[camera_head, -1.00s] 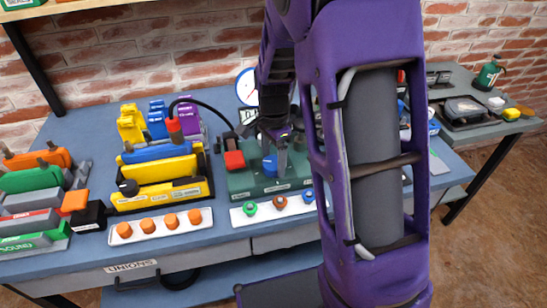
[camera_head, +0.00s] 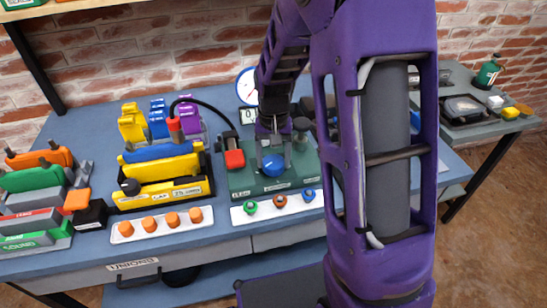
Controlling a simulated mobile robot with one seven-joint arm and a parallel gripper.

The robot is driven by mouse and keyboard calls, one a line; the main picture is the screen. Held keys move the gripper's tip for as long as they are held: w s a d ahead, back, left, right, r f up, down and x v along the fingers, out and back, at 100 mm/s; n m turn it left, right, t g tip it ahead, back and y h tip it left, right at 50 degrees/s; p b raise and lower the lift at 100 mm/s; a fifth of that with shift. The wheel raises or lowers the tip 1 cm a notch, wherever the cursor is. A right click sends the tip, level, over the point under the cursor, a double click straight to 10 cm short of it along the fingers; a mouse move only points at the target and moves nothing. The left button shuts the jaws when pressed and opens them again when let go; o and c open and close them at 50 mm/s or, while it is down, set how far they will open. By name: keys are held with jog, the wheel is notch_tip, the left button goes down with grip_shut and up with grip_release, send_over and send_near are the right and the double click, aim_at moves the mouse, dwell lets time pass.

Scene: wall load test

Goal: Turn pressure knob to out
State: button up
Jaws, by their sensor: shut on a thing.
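A green test unit (camera_head: 241,180) sits on the blue-grey bench, with a round blue knob (camera_head: 273,168) on its top and small labels along its front edge, too small to read. My gripper (camera_head: 273,157) reaches down from above with one finger on each side of the blue knob and is shut on it. The knob's upper part is partly hidden between the fingers, and I cannot tell its setting. A red block-shaped part (camera_head: 235,159) stands on the unit to the left, apart from the gripper.
A dial gauge (camera_head: 247,86) stands behind the unit. A black hose (camera_head: 213,105) arches in from the left. A white strip with coloured caps (camera_head: 239,217) lies in front. A yellow case (camera_head: 163,194) stands to the left. My purple arm hides the bench to the right.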

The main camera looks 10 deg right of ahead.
aim_at(274, 161)
jog(key=n+p, duration=0.1)
jog(key=n, duration=0.5)
jog(key=shift+r, duration=0.1)
jog(key=n+p, duration=0.1)
jog(key=n, duration=0.5)
jog(key=shift+p, duration=0.3)
dwell(0.3)
jog(key=o, duration=1.4)
jog(key=shift+c, duration=0.2)
notch_tip(274, 161, up, 17)
jog(key=p, duration=0.2)
jog(key=shift+r, duration=0.15)
